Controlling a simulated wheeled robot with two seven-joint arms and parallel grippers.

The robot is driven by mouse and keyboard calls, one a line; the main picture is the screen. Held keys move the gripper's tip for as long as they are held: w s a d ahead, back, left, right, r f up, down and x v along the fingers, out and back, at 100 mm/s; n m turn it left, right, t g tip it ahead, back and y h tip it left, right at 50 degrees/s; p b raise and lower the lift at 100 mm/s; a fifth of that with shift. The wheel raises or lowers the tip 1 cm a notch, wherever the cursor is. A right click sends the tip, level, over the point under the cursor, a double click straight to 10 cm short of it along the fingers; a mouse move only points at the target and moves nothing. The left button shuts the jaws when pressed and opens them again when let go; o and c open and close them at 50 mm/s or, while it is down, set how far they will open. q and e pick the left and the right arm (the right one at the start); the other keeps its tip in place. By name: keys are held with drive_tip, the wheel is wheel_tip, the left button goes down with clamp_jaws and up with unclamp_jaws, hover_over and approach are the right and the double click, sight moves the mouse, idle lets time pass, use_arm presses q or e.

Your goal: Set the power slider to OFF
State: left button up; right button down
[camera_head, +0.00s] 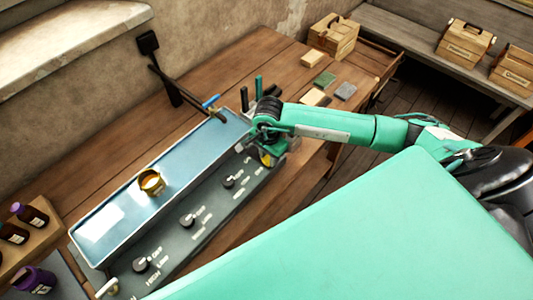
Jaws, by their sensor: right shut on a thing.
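The grey control panel (212,222) runs along the front of a long blue-topped machine, with several dark knobs and white lettering on it. My right gripper (268,157) is at the panel's far right end, pointing down at it and shut on a small part there. That part seems to be the power slider, but the gripper covers it and its setting cannot be read. My left gripper is out of view.
A brass cup (151,182) sits on the blue top (120,212). Dark bottles (32,216) stand at the left. A wooden crate (333,36) and small blocks (314,58) lie at the back of the table. Upright handles (251,95) rise just behind my right gripper.

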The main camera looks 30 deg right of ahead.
drive_tip(key=c, duration=1.1)
unclamp_jaws()
drive_tip(key=shift+s+d, duration=0.1)
drive_tip(key=shift+s, duration=0.15)
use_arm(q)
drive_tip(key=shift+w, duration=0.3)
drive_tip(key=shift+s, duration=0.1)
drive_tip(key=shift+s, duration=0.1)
use_arm(e)
drive_tip(key=shift+w+r, duration=0.1)
drive_tip(key=shift+r+b, duration=0.3)
use_arm(q)
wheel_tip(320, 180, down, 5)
drive_tip(key=b, duration=0.4)
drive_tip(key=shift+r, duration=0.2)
use_arm(e)
wheel_tip(320, 180, up, 13)
